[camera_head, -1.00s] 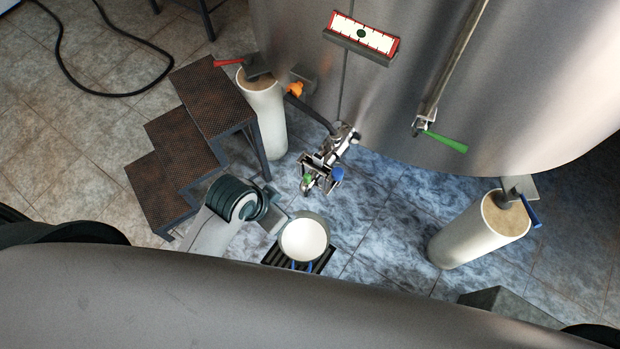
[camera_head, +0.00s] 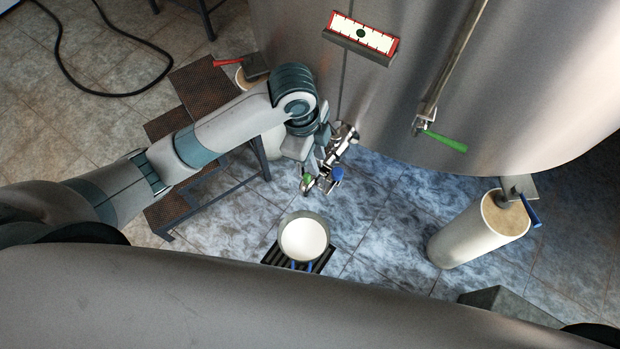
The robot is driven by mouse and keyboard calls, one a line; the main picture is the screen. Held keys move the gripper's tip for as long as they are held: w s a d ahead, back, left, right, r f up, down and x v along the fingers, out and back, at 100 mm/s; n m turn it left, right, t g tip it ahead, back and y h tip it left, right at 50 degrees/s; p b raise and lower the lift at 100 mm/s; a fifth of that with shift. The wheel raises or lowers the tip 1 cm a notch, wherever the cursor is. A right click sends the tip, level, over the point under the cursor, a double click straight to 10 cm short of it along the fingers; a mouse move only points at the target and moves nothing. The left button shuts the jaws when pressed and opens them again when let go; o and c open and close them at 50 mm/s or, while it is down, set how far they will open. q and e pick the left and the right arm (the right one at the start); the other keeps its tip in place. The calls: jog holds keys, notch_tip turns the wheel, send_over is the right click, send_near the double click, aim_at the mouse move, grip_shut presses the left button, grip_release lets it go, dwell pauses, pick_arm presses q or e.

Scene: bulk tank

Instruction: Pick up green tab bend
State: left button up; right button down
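A small metal bend with a green tab (camera_head: 307,179) sits low in front of the tank, in a cluster of shiny fittings. A fitting with a blue tab (camera_head: 337,173) is just to its right. My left gripper (camera_head: 311,163) reaches in from the left and is over the cluster, just above the green tab in the picture. Its fingers blend with the metal parts, so I cannot tell whether it is open or touches the bend. The arm hides part of the cluster. My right gripper is not in view.
The steel tank (camera_head: 540,80) with a green-handled valve (camera_head: 445,142) fills the upper right. A white-filled pot (camera_head: 304,239) stands on a dark grate below the cluster. Perforated steps (camera_head: 165,212) lie left, partly behind my arm. A pale tank leg (camera_head: 478,232) stands right.

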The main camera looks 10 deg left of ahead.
pick_arm(q)
jog(key=w+a+r+m+y, duration=0.1)
jog(key=w+a+r+m, duration=0.1)
jog(key=a, duration=0.1)
jog(key=shift+w+a+r+y, duration=0.1)
jog(key=shift+w+r+y, duration=0.1)
jog(key=shift+w+y, duration=0.2)
jog(key=shift+f, duration=0.1)
jog(key=p, duration=0.2)
send_over(307, 175)
notch_tip(307, 175, down, 11)
jog(key=shift+s+a+r, duration=0.1)
jog(key=shift+s, duration=0.05)
jog(key=shift+f, duration=0.65)
jog(key=shift+f+p, duration=0.7)
jog(key=shift+f, duration=0.05)
notch_tip(307, 175, down, 2)
jog(key=shift+f+p, duration=0.1)
jog(key=shift+p, duration=0.2)
jog(key=shift+f, duration=0.7)
